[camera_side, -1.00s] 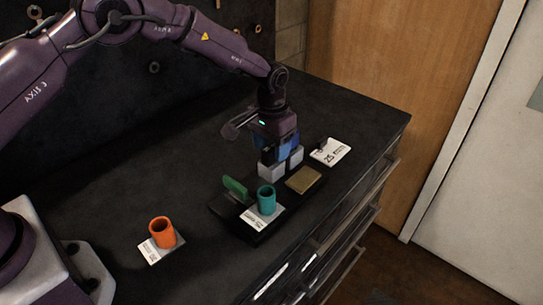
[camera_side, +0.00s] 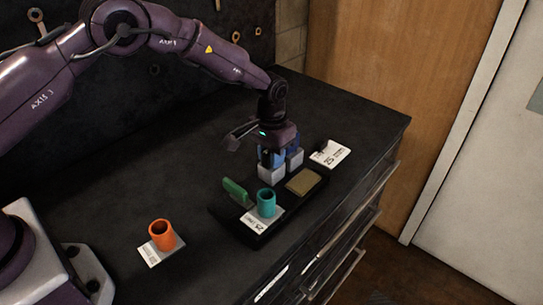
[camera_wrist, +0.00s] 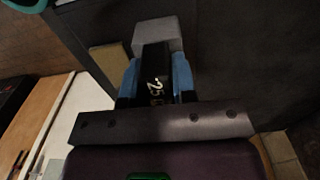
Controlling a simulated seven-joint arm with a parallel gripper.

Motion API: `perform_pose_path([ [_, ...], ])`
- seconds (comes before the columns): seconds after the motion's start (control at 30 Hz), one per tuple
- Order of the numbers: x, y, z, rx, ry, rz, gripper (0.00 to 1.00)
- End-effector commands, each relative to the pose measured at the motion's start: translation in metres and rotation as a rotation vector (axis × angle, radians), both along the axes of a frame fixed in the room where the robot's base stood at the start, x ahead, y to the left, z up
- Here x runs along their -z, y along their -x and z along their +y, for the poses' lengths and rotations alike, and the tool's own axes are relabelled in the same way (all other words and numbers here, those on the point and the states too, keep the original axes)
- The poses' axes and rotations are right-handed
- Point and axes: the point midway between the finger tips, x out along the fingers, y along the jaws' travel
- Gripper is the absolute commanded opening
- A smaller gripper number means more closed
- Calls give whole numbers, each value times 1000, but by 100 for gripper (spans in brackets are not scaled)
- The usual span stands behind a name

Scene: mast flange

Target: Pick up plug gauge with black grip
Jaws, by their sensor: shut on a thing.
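The plug gauge with black grip (camera_wrist: 154,72) shows in the wrist view as a dark handle with pale lettering that looks like 25. It sits between the two blue fingers of my gripper (camera_wrist: 156,82), which is shut on it. In the side view my gripper (camera_side: 279,152) is low over the bench, its blue fingers down at two light grey blocks (camera_side: 271,174). Only the gauge's dark end (camera_side: 267,158) shows there; the rest is hidden by the fingers. A grey block (camera_wrist: 158,33) lies just beyond the grip in the wrist view. I cannot tell whether the gauge still touches the blocks.
A black tray (camera_side: 262,238) holds a green upright piece (camera_side: 235,191), a teal ring (camera_side: 266,203) by a white label and a brass plate (camera_side: 303,182). A white card marked 25 (camera_side: 330,154) lies right. An orange ring (camera_side: 162,235) stands front left.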

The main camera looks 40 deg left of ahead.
Motion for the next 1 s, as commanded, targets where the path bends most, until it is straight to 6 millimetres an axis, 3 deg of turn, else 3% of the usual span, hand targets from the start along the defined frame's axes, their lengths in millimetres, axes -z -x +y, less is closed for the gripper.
perform_pose_path([
  [0.27,-29,-1,0,0,1,-6,2],
  [0.37,-42,8,1,0,0,-3,2],
  [0.63,-96,53,8,0,1,-6,2],
  [0.8,-110,91,14,0,1,-3,2],
  [1.0,-123,123,19,0,1,-3,2],
])
